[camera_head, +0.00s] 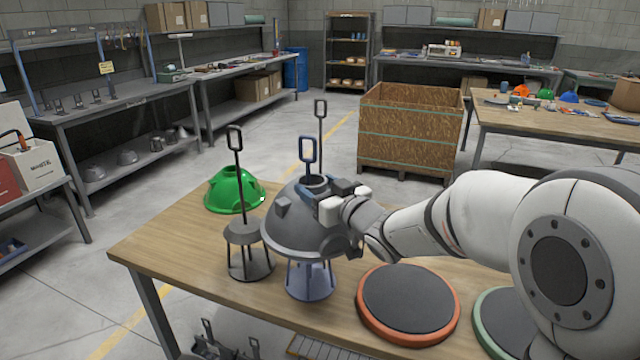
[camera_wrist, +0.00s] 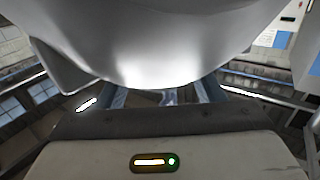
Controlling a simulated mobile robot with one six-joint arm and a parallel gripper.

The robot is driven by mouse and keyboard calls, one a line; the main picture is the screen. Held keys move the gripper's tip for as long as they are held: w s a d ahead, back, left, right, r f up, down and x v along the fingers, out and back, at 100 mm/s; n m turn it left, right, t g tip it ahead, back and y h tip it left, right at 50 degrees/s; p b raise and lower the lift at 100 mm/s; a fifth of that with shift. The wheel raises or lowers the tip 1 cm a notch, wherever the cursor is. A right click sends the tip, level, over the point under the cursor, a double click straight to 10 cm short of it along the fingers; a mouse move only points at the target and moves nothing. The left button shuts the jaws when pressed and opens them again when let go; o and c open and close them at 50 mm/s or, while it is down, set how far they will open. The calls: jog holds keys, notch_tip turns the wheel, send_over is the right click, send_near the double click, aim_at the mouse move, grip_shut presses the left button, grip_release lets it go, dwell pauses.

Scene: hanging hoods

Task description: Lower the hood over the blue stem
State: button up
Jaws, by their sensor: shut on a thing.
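A dark grey domed hood (camera_head: 290,225) is around the blue stem, whose loop handle (camera_head: 307,150) sticks up through the hood's top opening. The stem's blue legged stand (camera_head: 311,282) shows below the hood's rim. Whether the hood rests on the stand or hangs just above it, I cannot tell. My gripper (camera_head: 318,192) is shut on the hood near its top collar, from the right. In the wrist view the hood (camera_wrist: 160,45) fills the upper middle, in front of my fingers (camera_wrist: 160,98). The stem's middle is hidden inside the hood.
A dark grey stem (camera_head: 240,232) stands close on the left. Another dark stem (camera_head: 320,110) rises behind the hood, its lower part hidden. A green hood (camera_head: 235,192) lies at the back left of the table (camera_head: 185,240). An orange-rimmed round pad (camera_head: 408,303) and a green-rimmed one (camera_head: 505,322) are at right.

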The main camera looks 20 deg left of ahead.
notch_tip(320, 180, down, 8)
jog(key=b, duration=0.6)
jog(key=shift+b, duration=0.35)
jog(key=shift+a+f+b, duration=0.25)
jog(key=shift+f+b, duration=0.5)
jog(key=shift+a+f+b, duration=0.25)
jog(key=shift+f+b, duration=0.45)
jog(key=shift+b, duration=0.05)
jog(key=shift+s+d, duration=0.1)
jog(key=shift+d, duration=0.05)
jog(key=shift+f+b, duration=0.5)
jog(key=shift+b, duration=0.15)
jog(key=o, duration=1.4)
jog(key=shift+c, duration=0.2)
jog(key=o, duration=0.3)
